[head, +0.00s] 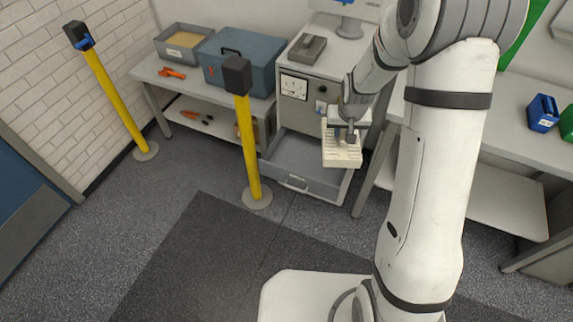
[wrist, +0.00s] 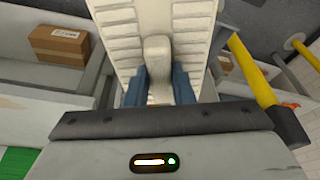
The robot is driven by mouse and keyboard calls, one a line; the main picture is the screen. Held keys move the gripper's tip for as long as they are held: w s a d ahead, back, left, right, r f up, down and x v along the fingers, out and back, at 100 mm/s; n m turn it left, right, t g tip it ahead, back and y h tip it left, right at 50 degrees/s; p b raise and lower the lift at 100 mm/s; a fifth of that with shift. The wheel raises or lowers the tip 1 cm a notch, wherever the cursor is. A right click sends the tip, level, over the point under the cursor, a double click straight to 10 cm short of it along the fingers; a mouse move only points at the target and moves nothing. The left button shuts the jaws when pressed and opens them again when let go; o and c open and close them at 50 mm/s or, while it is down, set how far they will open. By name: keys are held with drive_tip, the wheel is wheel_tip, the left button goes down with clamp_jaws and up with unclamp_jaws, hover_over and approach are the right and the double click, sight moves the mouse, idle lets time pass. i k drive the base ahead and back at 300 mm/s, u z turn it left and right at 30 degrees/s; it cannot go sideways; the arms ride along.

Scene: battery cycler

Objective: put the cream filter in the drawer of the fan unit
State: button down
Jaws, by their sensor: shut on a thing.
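The cream filter (head: 341,153) is a ribbed slab held in my gripper (head: 345,137). In the wrist view the filter (wrist: 190,22) has a raised middle grip, and the blue fingers of my gripper (wrist: 159,88) are shut on that grip. The fan unit (head: 306,98) is a grey cabinet with a gauge and a knob on its front. Its drawer (head: 296,181) is pulled out at the bottom and looks empty where it shows. The filter is above the right part of the drawer and hides some of it; I cannot tell the height between them.
Two yellow posts (head: 249,145) (head: 114,95) stand on the left; the nearer one is close to the drawer's left side. A bench (head: 146,72) with a blue toolbox (head: 241,62) is left of the unit. A cardboard box (wrist: 59,43) shows in the wrist view. Floor in front is clear.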

sight(307, 165)
drive_tip(key=u, duration=0.3)
drive_tip(key=i, duration=0.15)
drive_tip(key=u, duration=1.8)
drive_tip(key=k, duration=2.3)
drive_tip(key=z, duration=1.5)
drive_tip(key=i, duration=1)
drive_tip(key=u, duration=0.1)
